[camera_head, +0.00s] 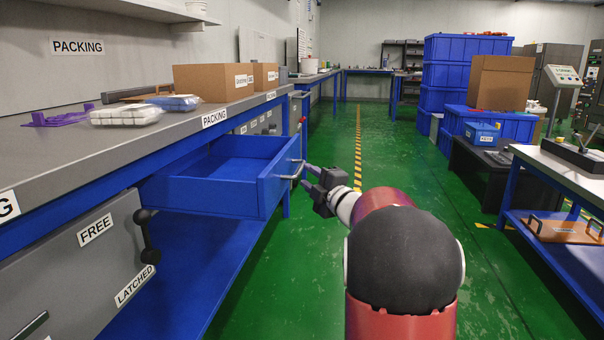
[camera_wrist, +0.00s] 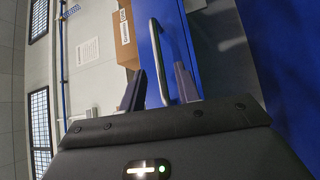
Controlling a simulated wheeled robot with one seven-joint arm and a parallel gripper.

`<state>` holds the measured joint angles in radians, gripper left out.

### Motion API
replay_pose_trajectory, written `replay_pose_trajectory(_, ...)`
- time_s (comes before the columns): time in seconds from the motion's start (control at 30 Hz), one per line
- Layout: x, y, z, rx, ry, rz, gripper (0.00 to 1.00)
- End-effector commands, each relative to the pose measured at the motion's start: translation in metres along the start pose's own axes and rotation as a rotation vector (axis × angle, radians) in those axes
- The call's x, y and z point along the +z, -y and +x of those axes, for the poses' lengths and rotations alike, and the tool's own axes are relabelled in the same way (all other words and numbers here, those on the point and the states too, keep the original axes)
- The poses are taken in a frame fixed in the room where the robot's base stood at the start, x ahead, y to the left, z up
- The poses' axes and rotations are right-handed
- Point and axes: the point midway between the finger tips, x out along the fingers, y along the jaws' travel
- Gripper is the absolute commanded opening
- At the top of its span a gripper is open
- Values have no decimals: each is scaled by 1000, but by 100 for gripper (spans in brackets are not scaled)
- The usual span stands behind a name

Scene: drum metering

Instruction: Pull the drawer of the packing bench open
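The blue drawer (camera_head: 220,185) of the packing bench (camera_head: 150,140) stands pulled well out under the worktop, and its inside looks empty. Its grey bar handle (camera_head: 294,171) is on the front panel, facing my gripper (camera_head: 308,178). In the wrist view the drawer's blue front (camera_wrist: 175,35) carries the handle (camera_wrist: 156,50). The handle's lower part runs between the two fingers of my gripper (camera_wrist: 161,72). The fingers stand apart, one on each side of the bar, with visible gaps. I cannot tell whether either finger touches it.
Cartons (camera_head: 212,82) and wrapped packs (camera_head: 125,115) lie on the worktop. A grey panel (camera_head: 85,250) labelled FREE and LATCHED, with a black lever (camera_head: 147,235), is at the near left. The green aisle (camera_head: 400,155) is open; a white-topped bench (camera_head: 565,170) stands right.

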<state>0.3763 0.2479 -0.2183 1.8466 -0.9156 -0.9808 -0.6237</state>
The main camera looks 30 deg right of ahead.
Motion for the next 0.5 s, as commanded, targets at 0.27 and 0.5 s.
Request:
replay_pose_trajectory(0.27, 0, 0, -27, 0, 0, -1, 32)
replay_pose_trajectory(0.5, 0, 0, -27, 0, 0, -1, 32)
